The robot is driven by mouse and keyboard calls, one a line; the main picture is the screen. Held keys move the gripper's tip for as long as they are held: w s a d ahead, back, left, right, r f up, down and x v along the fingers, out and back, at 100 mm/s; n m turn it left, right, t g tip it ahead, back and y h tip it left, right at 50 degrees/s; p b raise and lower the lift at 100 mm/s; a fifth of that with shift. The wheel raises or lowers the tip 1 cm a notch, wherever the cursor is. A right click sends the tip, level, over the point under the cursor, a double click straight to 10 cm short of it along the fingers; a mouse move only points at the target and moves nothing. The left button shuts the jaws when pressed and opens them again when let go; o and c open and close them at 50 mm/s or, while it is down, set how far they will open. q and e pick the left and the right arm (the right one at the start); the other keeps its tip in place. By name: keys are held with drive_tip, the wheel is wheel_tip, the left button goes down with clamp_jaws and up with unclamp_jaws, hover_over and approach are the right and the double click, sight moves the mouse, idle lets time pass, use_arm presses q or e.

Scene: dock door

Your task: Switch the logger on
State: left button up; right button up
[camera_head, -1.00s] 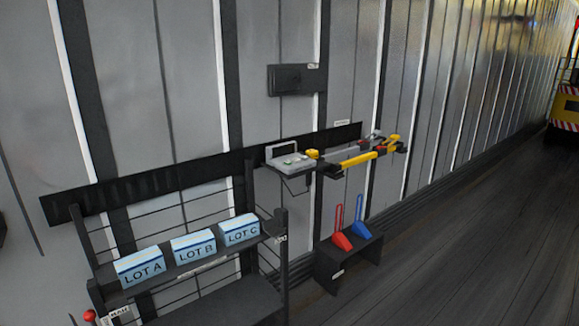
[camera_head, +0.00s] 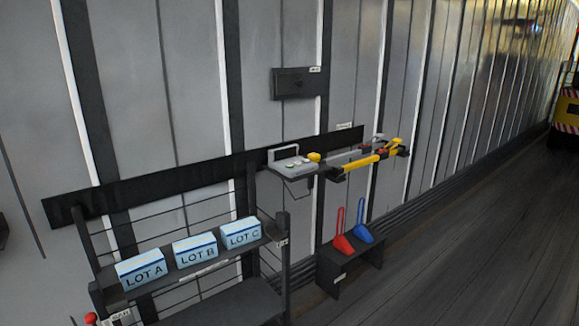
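Neither of my grippers is in view. No label that I can read says which thing is the logger. A dark flat box (camera_head: 298,83) with a small white tag at its upper right corner is fixed to the wall; its tag is too small to read. I cannot tell whether any switch on either one is on or off.
A dark rack (camera_head: 200,268) at lower left holds boxes marked LOT A (camera_head: 140,271), LOT B (camera_head: 195,250) and LOT C (camera_head: 241,233). A yellow-and-black barred fixture (camera_head: 362,161) is right of the console. A low stand (camera_head: 350,268) holds red and blue tools. Floor at right is open.

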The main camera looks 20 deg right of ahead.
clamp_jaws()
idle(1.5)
